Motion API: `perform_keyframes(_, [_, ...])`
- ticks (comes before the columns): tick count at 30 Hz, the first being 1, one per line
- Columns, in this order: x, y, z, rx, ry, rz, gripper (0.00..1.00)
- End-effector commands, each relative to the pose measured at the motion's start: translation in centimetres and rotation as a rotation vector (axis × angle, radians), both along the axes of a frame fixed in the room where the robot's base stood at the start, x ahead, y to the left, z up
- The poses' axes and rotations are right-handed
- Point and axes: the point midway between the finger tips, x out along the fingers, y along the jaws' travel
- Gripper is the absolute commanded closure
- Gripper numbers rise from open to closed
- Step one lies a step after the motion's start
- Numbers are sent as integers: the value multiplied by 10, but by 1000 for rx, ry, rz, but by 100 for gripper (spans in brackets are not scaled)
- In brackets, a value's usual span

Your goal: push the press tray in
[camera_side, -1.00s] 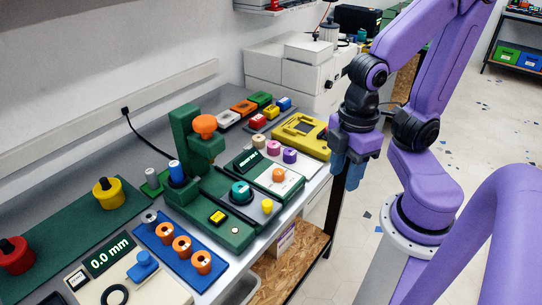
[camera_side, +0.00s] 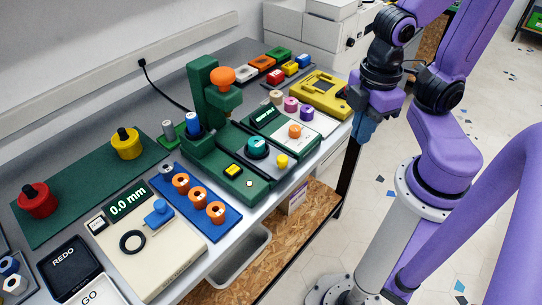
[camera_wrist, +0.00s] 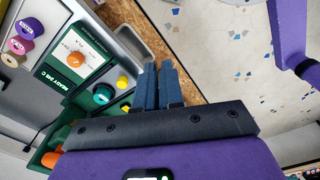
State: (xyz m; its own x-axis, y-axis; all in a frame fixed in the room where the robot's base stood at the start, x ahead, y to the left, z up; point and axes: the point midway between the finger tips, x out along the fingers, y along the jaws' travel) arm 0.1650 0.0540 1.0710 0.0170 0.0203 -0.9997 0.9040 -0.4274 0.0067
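The green press (camera_side: 207,103) stands at the back of the bench with an orange knob (camera_side: 222,76) on its upright. A green base reaches from it toward the bench's front edge, between dark rails. What looks like the press tray (camera_side: 268,167) lies at the front of this base, with a teal round piece (camera_side: 257,147) on it. The teal piece also shows in the wrist view (camera_wrist: 103,94). My gripper (camera_side: 362,139) hangs beyond the bench's front edge, right of the press and apart from it. Its blue fingers (camera_wrist: 158,66) are together and empty.
A white-and-green panel with an orange dial (camera_side: 295,131) and several coloured spools lie between the press and the yellow device (camera_side: 322,95). A blue rack of orange rings (camera_side: 198,200) lies left of the press.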

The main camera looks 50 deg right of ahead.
Motion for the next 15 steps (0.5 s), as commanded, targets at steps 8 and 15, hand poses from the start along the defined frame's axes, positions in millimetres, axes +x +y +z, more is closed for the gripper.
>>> perform_keyframes(8, [30,38,-17,-175,-85,679,100])
perform_keyframes(15, [50,83,-31,-355,-127,1327,100])
